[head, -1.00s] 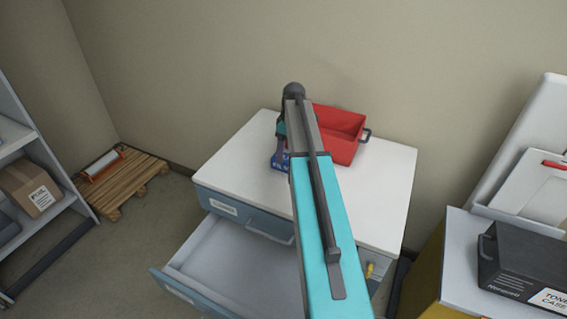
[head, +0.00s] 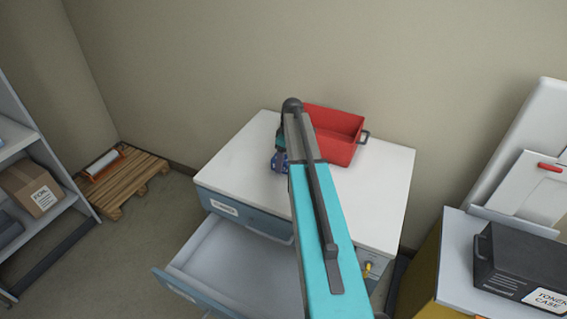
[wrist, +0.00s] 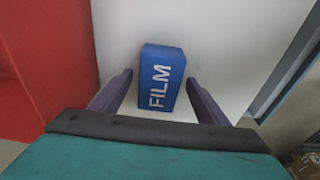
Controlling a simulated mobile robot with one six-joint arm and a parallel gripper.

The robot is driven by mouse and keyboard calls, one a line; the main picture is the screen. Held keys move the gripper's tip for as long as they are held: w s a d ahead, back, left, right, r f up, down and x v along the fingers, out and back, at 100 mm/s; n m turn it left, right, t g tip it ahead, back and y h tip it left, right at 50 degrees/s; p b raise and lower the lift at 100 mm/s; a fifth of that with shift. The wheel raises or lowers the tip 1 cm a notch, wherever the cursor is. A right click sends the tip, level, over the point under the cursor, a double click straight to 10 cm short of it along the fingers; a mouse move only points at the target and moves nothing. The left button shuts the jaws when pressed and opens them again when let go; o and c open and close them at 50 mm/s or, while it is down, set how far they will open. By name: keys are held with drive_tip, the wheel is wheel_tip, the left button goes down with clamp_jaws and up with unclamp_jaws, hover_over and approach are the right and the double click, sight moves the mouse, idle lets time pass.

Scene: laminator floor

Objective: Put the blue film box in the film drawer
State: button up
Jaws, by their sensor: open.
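The blue film box (wrist: 160,75), marked FILM in white, stands on the white cabinet top. In the wrist view it lies between and slightly beyond the two fingers of my gripper (wrist: 158,90), which is open with a gap on each side of the box. In the head view only a small part of the box (head: 280,161) shows; my arm hides the rest. The film drawer (head: 235,262) in the cabinet's front is pulled open. The part of its inside that shows is empty; my arm covers its right end.
A red bin (head: 333,135) stands on the cabinet top (head: 240,155), right of my gripper in the head view. A dark toner case (head: 518,265) sits on a unit at the right. A pallet (head: 125,180) and a shelf with a cardboard box (head: 35,190) are at the left.

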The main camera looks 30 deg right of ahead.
drive_tip(key=shift+f, duration=0.35)
idle(0.3)
drive_tip(key=c, duration=1.4)
drive_tip(key=shift+r, duration=0.15)
drive_tip(key=shift+r+b, duration=1.2)
drive_tip(key=shift+r, duration=0.4)
drive_tip(key=s+a+b, duration=0.1)
drive_tip(key=s, duration=0.3)
drive_tip(key=s+a+b, duration=0.2)
drive_tip(key=s, duration=0.2)
drive_tip(key=s+a+r+b, duration=0.1)
drive_tip(key=s, duration=0.4)
drive_tip(key=shift+a+b, duration=0.3)
drive_tip(key=shift+b, duration=0.05)
drive_tip(key=shift+s+a+r, duration=0.15)
drive_tip(key=shift+s+a, duration=0.05)
drive_tip(key=shift+s, duration=0.35)
drive_tip(key=shift+s+a+r, duration=0.15)
drive_tip(key=shift+s, duration=0.35)
